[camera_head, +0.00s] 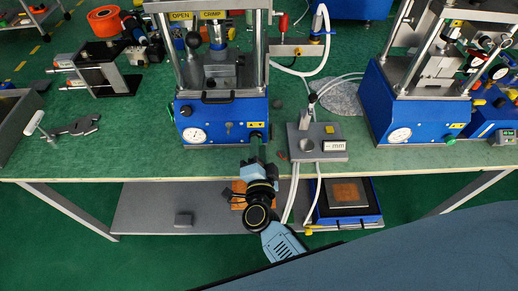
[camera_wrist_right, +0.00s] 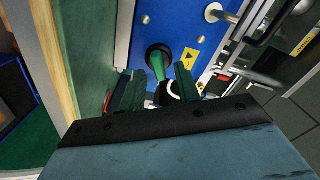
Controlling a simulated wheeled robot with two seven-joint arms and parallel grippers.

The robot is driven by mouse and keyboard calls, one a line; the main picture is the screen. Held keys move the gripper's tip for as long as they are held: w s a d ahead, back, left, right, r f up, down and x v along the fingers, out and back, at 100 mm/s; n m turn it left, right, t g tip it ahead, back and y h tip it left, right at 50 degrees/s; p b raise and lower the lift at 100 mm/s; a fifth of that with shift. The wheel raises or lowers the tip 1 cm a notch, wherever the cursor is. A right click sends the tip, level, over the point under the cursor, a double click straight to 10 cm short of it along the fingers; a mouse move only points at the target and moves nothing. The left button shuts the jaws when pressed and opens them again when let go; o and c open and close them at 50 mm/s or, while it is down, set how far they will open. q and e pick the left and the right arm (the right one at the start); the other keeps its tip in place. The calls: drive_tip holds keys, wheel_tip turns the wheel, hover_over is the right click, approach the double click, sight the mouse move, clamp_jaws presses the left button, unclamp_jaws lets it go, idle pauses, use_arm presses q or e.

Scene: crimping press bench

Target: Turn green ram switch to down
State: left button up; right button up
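The green ram switch (camera_wrist_right: 158,66) is a green lever on a round black base on the blue front panel of the press, as the right wrist view shows. My right gripper (camera_wrist_right: 157,82) is open, with its two dark fingers apart on either side of the lever's end. I cannot tell whether either finger touches it. My left gripper is not in view.
A grey block with a small display (camera_head: 334,146) stands on the green bench right of the gripper, with white hoses beside it. A second blue press (camera_head: 432,118) stands further right. A clamp-like tool (camera_head: 75,127) lies at left. The bench's front edge passes beneath my right arm.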

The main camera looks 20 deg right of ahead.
drive_tip(key=v, duration=1.3)
drive_tip(key=shift+s, duration=0.2)
drive_tip(key=shift+a, duration=0.1)
